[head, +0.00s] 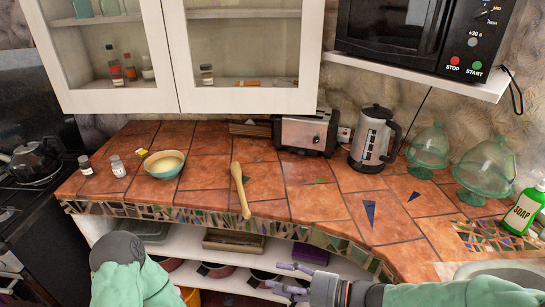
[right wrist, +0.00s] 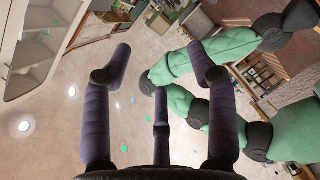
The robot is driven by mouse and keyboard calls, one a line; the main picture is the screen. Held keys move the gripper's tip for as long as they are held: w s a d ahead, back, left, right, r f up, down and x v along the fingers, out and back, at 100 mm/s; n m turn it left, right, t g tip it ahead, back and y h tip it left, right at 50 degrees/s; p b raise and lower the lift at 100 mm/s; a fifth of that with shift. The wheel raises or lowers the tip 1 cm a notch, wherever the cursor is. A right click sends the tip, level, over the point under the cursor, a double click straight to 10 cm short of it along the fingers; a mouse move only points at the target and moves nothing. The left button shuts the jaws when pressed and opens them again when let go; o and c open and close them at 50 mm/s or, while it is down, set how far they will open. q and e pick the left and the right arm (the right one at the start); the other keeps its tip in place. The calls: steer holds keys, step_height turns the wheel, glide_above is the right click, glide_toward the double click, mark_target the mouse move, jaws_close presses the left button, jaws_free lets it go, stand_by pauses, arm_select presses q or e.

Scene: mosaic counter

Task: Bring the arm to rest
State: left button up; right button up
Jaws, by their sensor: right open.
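My right gripper (head: 290,281) is at the bottom of the head view, in front of the counter's front edge, with its purple fingers pointing left. Its fingers are spread and empty; the right wrist view also shows them (right wrist: 158,68) wide apart with nothing between them. My left arm (head: 130,275) shows at the bottom left of the head view as a green link with a grey joint. The left gripper itself is not visible.
Open shelves (head: 190,245) with pots lie below, close behind the right fingers.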

steer(key=w+d+f+m+t+h+p, duration=0.15)
steer(key=w+f+m+h, duration=0.3)
steer(key=f+m, duration=0.55)
steer(key=s+d+f+m+g+h+p, duration=0.15)
steer(key=d+f+m+h, duration=0.3)
steer(key=f+m, duration=0.8)
steer(key=s+d+f+m+g+h, duration=0.1)
steer(key=s+f+m+g+h, duration=0.1)
steer(key=s+f+m+g, duration=0.3)
steer(key=s+f+m+p, duration=0.1)
steer(key=s+f+m, duration=0.3)
steer(key=s, duration=0.5)
step_height(320, 180, down, 2)
steer(key=shift+d+f, duration=0.1)
steer(key=shift+d, duration=0.15)
